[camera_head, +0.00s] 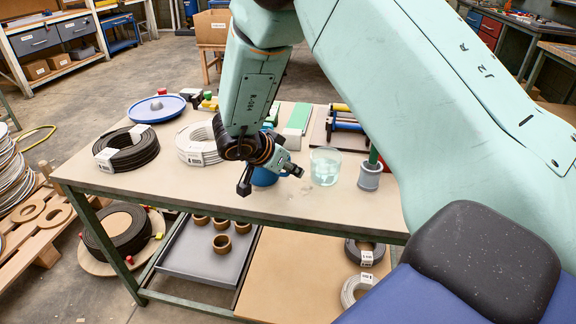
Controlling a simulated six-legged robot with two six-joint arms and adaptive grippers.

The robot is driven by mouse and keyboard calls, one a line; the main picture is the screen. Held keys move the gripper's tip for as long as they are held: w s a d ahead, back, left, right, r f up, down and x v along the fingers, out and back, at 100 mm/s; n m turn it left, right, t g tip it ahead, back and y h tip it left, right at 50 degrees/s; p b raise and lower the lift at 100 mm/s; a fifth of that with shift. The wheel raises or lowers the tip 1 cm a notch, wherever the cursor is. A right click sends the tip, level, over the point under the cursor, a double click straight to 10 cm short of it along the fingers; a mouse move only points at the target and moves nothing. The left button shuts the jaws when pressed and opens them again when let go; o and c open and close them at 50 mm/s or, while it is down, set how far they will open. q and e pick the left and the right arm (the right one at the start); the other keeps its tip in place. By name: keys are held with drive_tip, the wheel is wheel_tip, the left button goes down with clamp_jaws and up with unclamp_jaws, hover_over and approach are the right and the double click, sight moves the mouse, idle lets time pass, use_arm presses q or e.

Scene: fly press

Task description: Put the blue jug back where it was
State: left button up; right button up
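The blue jug (265,178) stands on the workbench (200,188) near its middle, largely hidden behind my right gripper. My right gripper (270,180) comes down over the jug with its two dark fingers spread wide, one to the left of the jug and one to the right. I cannot tell whether either finger touches it. My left gripper is not in view.
A clear glass beaker (325,168) stands just right of the jug, then a grey cup (369,178). Left are a white coil (195,146), a black coil (130,152) and a blue dish (155,110). The bench's front strip is clear.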

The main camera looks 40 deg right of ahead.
drive_tip(key=shift+w+r, duration=0.1)
drive_tip(key=shift+a+r, duration=0.15)
drive_tip(key=shift+r, duration=0.2)
drive_tip(key=p+v, duration=0.5)
drive_tip(key=v, duration=0.6)
drive_tip(key=shift+a+r, duration=0.15)
drive_tip(key=shift+r, duration=0.05)
drive_tip(key=shift+f, duration=0.1)
